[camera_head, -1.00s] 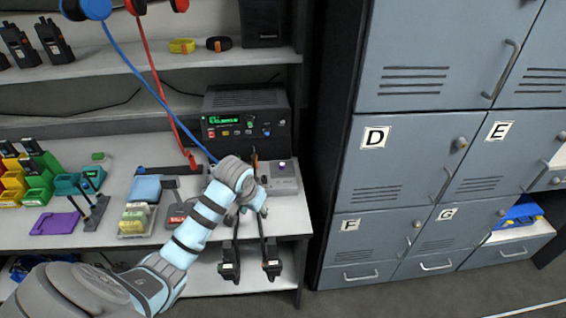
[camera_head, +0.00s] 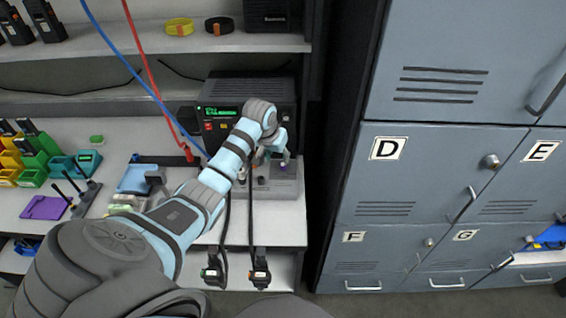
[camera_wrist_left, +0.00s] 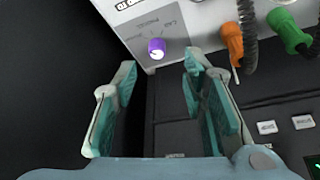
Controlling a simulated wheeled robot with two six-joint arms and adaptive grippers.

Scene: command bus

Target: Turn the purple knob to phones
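The purple knob (camera_wrist_left: 157,47) sits on a light panel in the left wrist view, with a white mark on its rim and small printed labels around it, too small to read surely. In the head view the knob (camera_head: 284,166) shows on top of a grey box (camera_head: 275,186), just below my left gripper (camera_head: 281,154). In the left wrist view my left gripper (camera_wrist_left: 160,72) is open, its two teal-padded fingers apart with nothing between them. The knob lies just beyond the fingertips, in line with the gap. My right gripper is not in view.
A black radio (camera_head: 245,102) stands behind the grey box. An orange plug (camera_wrist_left: 232,40) and a green plug (camera_wrist_left: 288,30) are beside the knob. Two handsets hang below the shelf edge. Grey lockers (camera_head: 440,165) stand to the right.

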